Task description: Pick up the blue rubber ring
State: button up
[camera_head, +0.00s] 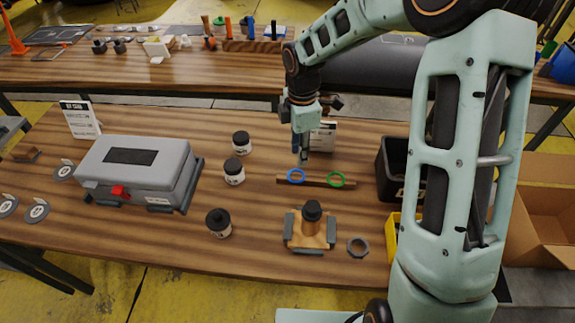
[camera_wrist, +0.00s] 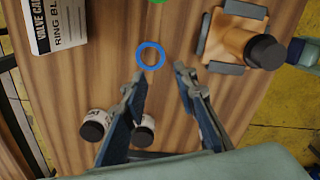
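The blue rubber ring (camera_head: 296,176) sits at the left end of a thin dark wooden strip on the table, left of a green ring (camera_head: 336,179). In the wrist view the blue ring (camera_wrist: 151,56) lies flat, just beyond the fingertips and level with the gap between them, nearer the left finger. My gripper (camera_head: 303,160) points down just above and behind the blue ring in the head view. In the wrist view my gripper (camera_wrist: 160,78) has its two fingers apart with nothing between them. The blue ring is fully visible there.
A wooden block with a black knob (camera_head: 311,215) and a grey hex nut (camera_head: 358,246) stand in front. Several dark-lidded jars (camera_head: 234,172) and a grey case (camera_head: 138,168) are left. A black bin (camera_head: 391,165) is right; a printed card (camera_head: 323,135) stands behind.

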aim_at(299, 181)
notch_tip(299, 181, down, 10)
jog(key=shift+s+d+f+p, duration=0.1)
jog(key=shift+f+p, duration=0.15)
jog(key=shift+p, duration=0.15)
jog(key=shift+f, duration=0.1)
dwell(0.5)
grip_shut()
